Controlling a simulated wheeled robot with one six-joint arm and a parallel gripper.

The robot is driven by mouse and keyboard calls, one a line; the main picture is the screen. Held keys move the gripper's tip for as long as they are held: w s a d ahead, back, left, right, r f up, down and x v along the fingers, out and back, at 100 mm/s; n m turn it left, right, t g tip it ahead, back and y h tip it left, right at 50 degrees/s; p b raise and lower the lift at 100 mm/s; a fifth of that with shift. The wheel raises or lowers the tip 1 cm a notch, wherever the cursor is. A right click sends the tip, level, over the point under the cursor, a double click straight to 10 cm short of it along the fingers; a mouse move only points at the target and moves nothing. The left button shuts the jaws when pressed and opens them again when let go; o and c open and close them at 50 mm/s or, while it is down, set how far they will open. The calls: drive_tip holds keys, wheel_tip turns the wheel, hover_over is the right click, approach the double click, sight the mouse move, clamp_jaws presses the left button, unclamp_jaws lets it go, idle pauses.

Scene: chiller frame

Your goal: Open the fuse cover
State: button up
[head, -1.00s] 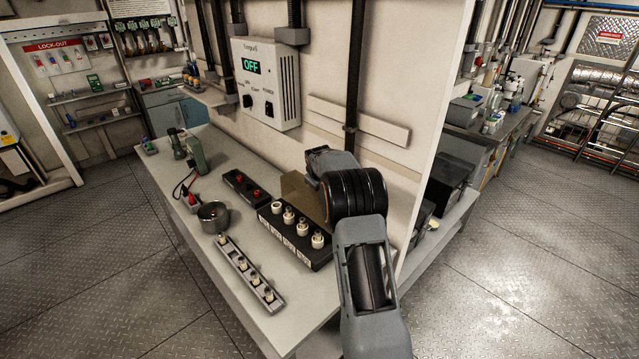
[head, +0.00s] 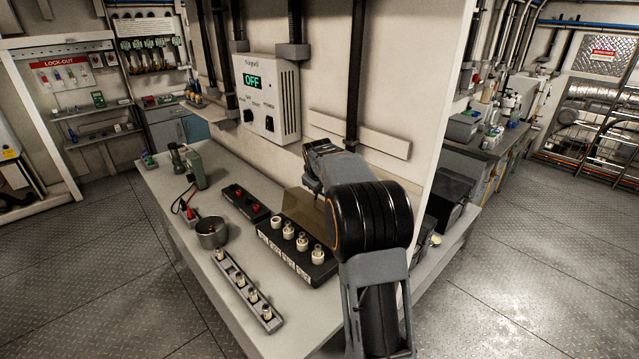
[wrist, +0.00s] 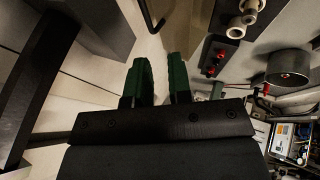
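The fuse cover (head: 307,207) is a brownish see-through panel in the head view. It stands raised at the back of the black fuse block (head: 318,276), and the white fuses (head: 302,242) in front of it are uncovered. My arm hides part of its right side. My gripper (wrist: 158,72) shows two green fingers in the wrist view, apart with nothing between them. In the head view the arm's end is behind and above the cover, close to the wall; the fingertips are hard to make out. I cannot tell whether they touch the cover.
A grey fuse strip (head: 247,290), a metal pot (head: 211,232), a black block with red terminals (head: 245,202) and a green meter (head: 194,167) are on the bench (head: 200,290). The control box (head: 267,98) on the wall reads OFF. The wall is close behind my arm.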

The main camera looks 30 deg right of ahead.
drive_tip(key=shift+v, duration=2.05)
drive_tip(key=shift+o, duration=0.5)
